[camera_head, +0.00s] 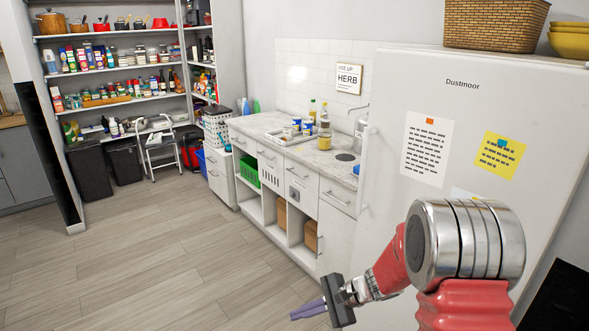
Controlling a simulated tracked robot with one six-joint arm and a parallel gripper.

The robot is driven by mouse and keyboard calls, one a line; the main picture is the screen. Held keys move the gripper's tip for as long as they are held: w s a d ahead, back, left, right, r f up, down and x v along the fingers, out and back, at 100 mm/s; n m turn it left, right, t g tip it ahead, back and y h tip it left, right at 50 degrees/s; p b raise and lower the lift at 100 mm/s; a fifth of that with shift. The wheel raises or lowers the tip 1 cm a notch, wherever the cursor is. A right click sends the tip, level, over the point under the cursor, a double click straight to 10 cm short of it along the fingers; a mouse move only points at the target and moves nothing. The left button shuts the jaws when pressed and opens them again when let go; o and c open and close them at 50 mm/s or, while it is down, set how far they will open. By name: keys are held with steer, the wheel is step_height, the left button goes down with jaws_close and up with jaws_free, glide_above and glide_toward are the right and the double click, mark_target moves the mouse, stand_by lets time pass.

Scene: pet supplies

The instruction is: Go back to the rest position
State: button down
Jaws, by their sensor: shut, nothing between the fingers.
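My gripper (309,309) shows at the lower middle of the head view, in front of the floor. Its purple-grey fingers are together and point left, with nothing between them. My red and silver arm reaches in from the lower right and hides the lower part of the white fridge. The gripper is apart from the counter and the shelves.
The white fridge (400,100) marked Dustmoor stands close on the right, with a wicker basket (496,24) on top. A counter (262,123) with bottles and cans runs along the wall. Stocked shelves (115,68) and a step stool (160,153) are at the back. The wooden floor (150,245) is clear.

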steer(key=s+d+r+n+t+h, duration=0.2)
steer(key=s+d+r+n+h, duration=0.3)
steer(key=s+r, duration=0.7)
steer(key=s+d+r+n+t+h, duration=0.2)
steer(key=s+d+r+n+h, duration=0.3)
steer(key=s+d+r+n, duration=0.2)
steer(key=shift+s+d+r+n, duration=0.4)
steer(key=shift+s+d+r, duration=0.65)
steer(key=shift+s+r, duration=1.85)
steer(key=shift+s+f, duration=0.5)
steer(key=shift+f, duration=0.05)
